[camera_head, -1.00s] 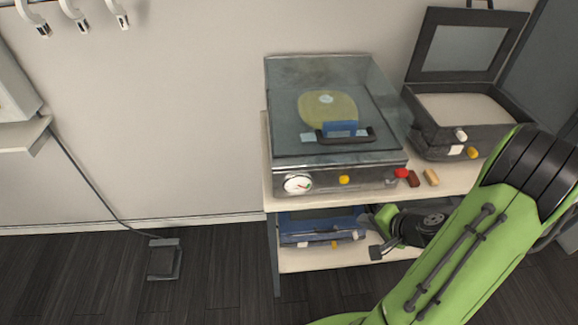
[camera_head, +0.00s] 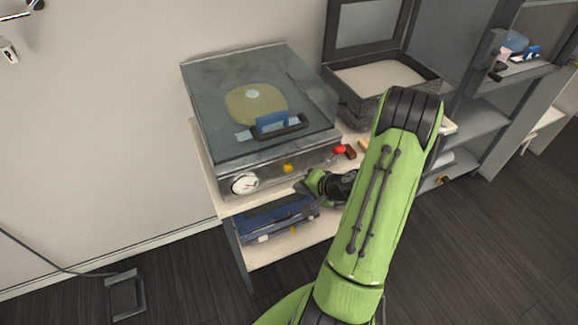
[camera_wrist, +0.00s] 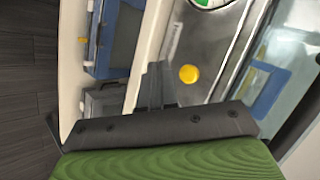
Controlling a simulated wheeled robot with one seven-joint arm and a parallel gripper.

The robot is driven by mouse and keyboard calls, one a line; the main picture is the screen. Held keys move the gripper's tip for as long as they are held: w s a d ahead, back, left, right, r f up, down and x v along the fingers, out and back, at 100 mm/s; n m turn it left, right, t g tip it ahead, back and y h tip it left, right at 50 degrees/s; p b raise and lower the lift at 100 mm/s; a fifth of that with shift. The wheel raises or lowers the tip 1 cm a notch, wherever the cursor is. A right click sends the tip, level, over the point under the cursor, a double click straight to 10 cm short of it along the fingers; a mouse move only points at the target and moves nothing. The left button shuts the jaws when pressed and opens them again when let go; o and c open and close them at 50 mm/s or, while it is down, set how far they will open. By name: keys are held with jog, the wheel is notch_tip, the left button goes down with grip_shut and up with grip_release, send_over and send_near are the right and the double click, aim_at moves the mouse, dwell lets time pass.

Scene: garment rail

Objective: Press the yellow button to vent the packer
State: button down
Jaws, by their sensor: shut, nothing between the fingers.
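The packer (camera_head: 186,75) is a grey box with a clear lid on the bench top. Its yellow button (camera_head: 288,168) is on the front panel, between a round gauge (camera_head: 244,183) and a red knob (camera_head: 339,149). The yellow button (camera_wrist: 188,74) is unobstructed in the wrist view, just right of my fingertips. My gripper (camera_head: 302,187) is shut and empty, just below and in front of that panel. Its dark fingers (camera_wrist: 157,84) look apart from the button, though the exact gap is hard to tell.
A blue device (camera_head: 270,219) with its own yellow part (camera_head: 293,230) sits on the shelf below. An open dark case (camera_head: 360,108) stands right of the packer, partly behind my arm. A grey shelf unit (camera_head: 478,122) is farther right. The floor at left holds a pedal (camera_head: 125,293).

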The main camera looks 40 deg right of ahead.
jog(key=shift+w+d, duration=0.25)
jog(key=shift+w, duration=0.6)
jog(key=shift+w+d, duration=0.2)
jog(key=shift+w, duration=0.65)
dwell(0.6)
jog(key=shift+w+d, duration=0.15)
jog(key=shift+w, duration=0.25)
jog(key=shift+w+d, duration=0.1)
jog(key=shift+w, duration=0.25)
dwell(0.5)
jog(key=shift+s+a+b, duration=0.25)
jog(key=shift+s+b, duration=0.15)
jog(key=shift+s, duration=0.4)
jog(key=s+b, duration=0.1)
jog(key=s, duration=0.1)
jog(key=s+a+b, duration=0.1)
jog(key=s, duration=0.1)
jog(key=shift+s+a, duration=0.2)
jog(key=shift+s, duration=0.2)
